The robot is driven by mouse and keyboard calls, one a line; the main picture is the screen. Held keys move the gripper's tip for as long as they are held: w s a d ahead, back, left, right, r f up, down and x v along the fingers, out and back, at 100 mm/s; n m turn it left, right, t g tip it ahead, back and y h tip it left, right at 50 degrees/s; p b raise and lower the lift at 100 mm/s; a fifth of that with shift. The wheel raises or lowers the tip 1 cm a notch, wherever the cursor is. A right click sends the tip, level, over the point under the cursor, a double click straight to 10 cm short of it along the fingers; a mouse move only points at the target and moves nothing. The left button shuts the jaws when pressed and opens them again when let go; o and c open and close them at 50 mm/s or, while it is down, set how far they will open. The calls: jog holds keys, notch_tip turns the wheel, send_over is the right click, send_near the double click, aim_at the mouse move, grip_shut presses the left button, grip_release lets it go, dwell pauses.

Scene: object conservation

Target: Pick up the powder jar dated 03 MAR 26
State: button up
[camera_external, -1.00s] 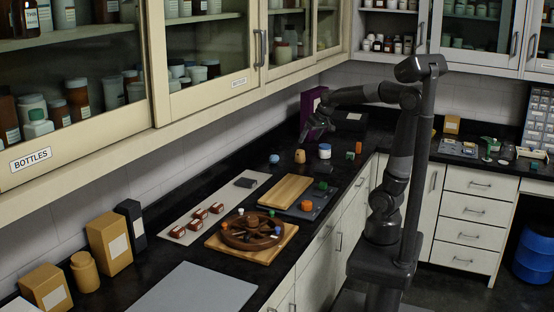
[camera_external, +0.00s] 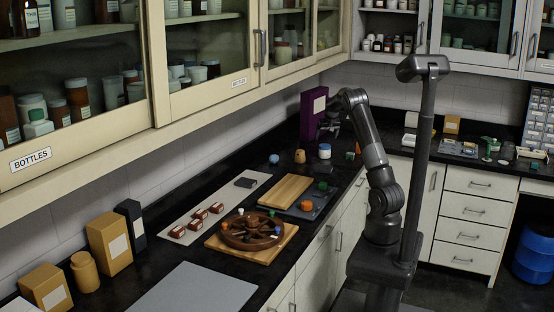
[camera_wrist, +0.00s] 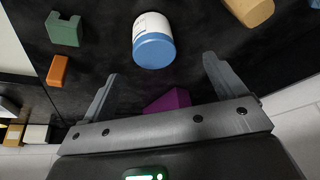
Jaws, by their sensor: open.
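A white jar with a blue lid (camera_external: 324,152) stands on the black counter in the external view. In the wrist view this jar (camera_wrist: 152,38) is ahead of the fingertips, roughly midway across, with its blue lid nearer to me. A label shows on it, but its date is too small to read. My gripper (camera_wrist: 160,68) is open and empty. In the external view my gripper (camera_external: 333,122) is above the counter by the purple box, apart from the jar. I cannot tell for certain which jar bears the date 03 MAR 26.
A tan jar (camera_external: 300,156) stands left of the white jar. A green block (camera_wrist: 65,28) and an orange block (camera_wrist: 58,70) lie on its other side. A purple box (camera_external: 313,110) stands behind. A wooden board (camera_external: 285,191) and a brown wheel-shaped tray (camera_external: 250,242) lie nearer.

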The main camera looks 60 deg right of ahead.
aim_at(325, 146)
jog(key=x, duration=0.7)
jog(key=d+x, duration=0.1)
jog(key=x, duration=0.3)
jog(key=shift+s+d+f, duration=0.1)
jog(key=shift+s+f, duration=0.15)
jog(key=shift+c, duration=0.2)
jog(key=c, duration=1.2)
jog(key=shift+o, duration=0.2)
jog(key=shift+r, duration=0.15)
